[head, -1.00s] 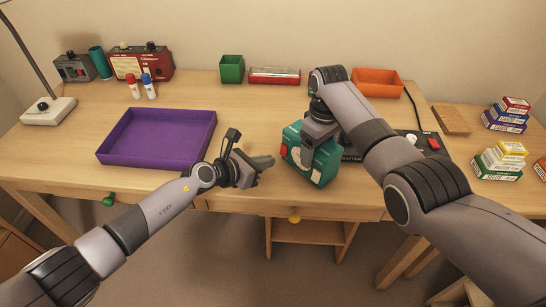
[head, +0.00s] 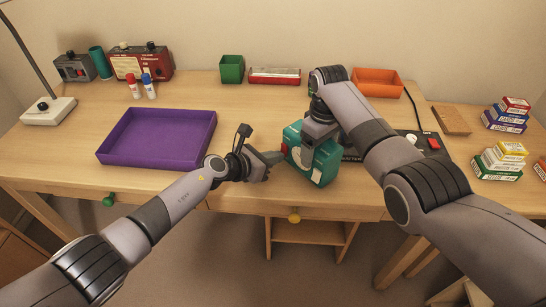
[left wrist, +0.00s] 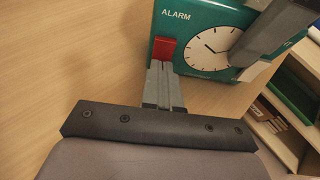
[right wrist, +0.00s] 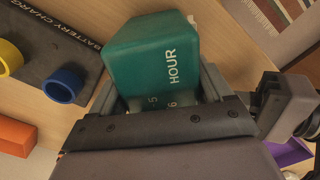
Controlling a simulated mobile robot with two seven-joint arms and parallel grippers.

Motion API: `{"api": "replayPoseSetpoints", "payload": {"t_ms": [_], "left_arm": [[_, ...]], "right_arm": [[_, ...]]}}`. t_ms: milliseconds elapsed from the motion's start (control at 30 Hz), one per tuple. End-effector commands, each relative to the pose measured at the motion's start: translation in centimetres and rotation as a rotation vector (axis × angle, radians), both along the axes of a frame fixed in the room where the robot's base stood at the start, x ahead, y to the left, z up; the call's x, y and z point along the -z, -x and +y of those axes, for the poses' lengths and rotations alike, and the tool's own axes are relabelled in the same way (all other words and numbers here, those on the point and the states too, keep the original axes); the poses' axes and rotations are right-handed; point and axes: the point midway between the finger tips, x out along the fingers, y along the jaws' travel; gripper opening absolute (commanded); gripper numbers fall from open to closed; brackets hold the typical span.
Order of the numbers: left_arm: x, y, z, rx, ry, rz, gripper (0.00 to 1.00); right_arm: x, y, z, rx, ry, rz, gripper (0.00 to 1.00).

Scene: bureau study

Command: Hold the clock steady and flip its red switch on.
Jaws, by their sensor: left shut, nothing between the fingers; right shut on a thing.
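The green alarm clock (head: 323,165) stands near the desk's front edge. My right gripper (head: 312,142) is shut on it from above; in the right wrist view the clock's top (right wrist: 155,50), marked HOUR, sits between the fingers. In the left wrist view the clock's face (left wrist: 215,48), marked ALARM, is partly covered by a right gripper finger. The red switch (left wrist: 166,49) is at the face's edge under that word. My left gripper (head: 280,157) is shut and empty, its fingertips (left wrist: 161,66) at the lower end of the switch, seemingly touching it.
A purple tray (head: 115,158) lies left of my left gripper. A dark battery charger (right wrist: 60,60) with coloured rings is beside the clock, under my right arm. Orange and green bins (head: 376,83) (head: 232,69) stand at the back.

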Motion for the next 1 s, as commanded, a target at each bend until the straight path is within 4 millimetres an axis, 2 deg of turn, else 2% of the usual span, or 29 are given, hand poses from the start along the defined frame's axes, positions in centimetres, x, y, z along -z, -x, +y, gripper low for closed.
{"api": "replayPoseSetpoints", "payload": {"t_ms": [267,600,1000], "left_arm": [[0.0,-0.1,-0.2,0.0,0.001,-0.001,0.0],[-1.6,-0.2,-0.3,0.002,0.002,-0.007,0.0],[-1.9,-0.2,-0.4,0.002,0.006,-0.005,0.0]], "right_arm": [[-0.1,0.0,0.2,-0.005,-0.004,0.001,0.32],[0.0,0.1,0.3,-0.006,-0.005,0.004,0.32],[0.0,0.2,0.3,-0.007,-0.006,0.006,0.32]]}}
